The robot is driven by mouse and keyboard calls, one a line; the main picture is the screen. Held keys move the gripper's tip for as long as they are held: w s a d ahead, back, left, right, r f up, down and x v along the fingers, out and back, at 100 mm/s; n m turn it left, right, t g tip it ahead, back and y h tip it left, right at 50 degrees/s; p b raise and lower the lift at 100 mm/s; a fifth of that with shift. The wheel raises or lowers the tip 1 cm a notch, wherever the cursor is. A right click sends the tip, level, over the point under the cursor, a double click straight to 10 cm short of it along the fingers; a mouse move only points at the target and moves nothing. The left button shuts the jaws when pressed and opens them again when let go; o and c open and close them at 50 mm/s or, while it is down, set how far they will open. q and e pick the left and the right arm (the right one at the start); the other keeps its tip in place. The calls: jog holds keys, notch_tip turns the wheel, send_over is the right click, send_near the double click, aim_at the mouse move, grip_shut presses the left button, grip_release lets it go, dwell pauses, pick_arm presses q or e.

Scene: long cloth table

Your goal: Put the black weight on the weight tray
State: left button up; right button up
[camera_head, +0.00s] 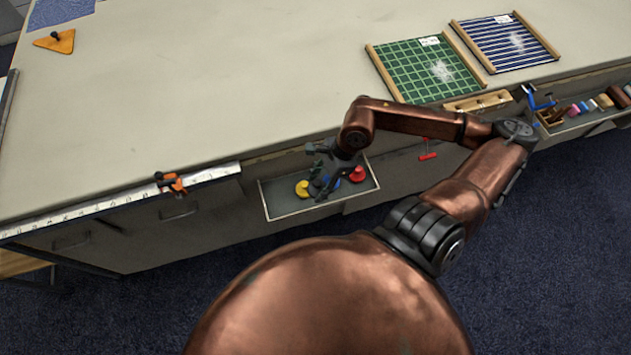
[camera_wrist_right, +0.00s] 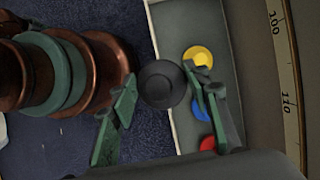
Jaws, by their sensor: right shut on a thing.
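The black weight (camera_wrist_right: 163,84) is a round dark disc between the fingertips of my right gripper (camera_wrist_right: 158,92) in the wrist view, and the gripper is shut on it. The grey weight tray (camera_head: 281,204) juts from the table's front in the head view, and its floor also shows in the wrist view (camera_wrist_right: 174,28). My right gripper (camera_head: 322,178) is over the tray area in the head view, where it blends with the dark weight. In the wrist view the black weight overlaps the tray's pale rim; its height above it is unclear. My left gripper is not in view.
The tray holds a yellow weight (camera_head: 302,188), a red one (camera_head: 357,174) and a blue one (camera_wrist_right: 201,109). A ruler strip (camera_head: 120,200) with an orange clamp (camera_head: 171,184) edges the table. Another tray (camera_head: 590,117) of items hangs at right. The tabletop's middle is clear.

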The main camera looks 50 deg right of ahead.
jog(key=shift+f, duration=0.1)
jog(key=shift+w+a+f, duration=0.1)
jog(key=shift+w+f, duration=0.05)
jog(key=shift+w, duration=0.15)
jog(key=w+a+f+b, duration=0.3)
jog(key=w+a+f, duration=0.1)
jog(key=w, duration=0.4)
jog(key=b, duration=0.1)
send_near(274, 199)
jog(key=shift+a+f, duration=0.35)
jog(key=shift+a, duration=0.4)
jog(key=shift+w+a+f, duration=0.25)
jog(key=shift+w+f, duration=0.1)
jog(key=shift+f, duration=0.25)
jog(key=f, duration=0.1)
jog(key=f+b, duration=0.1)
jog(key=f, duration=0.1)
jog(key=shift+w+a+f, duration=0.1)
jog(key=shift+w+f, duration=0.1)
jog(key=shift+f, duration=0.15)
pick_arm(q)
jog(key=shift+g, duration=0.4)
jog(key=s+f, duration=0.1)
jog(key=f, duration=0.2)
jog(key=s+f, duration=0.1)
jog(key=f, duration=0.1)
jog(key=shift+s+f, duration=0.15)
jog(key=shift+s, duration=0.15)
pick_arm(e)
jog(key=shift+r, duration=0.1)
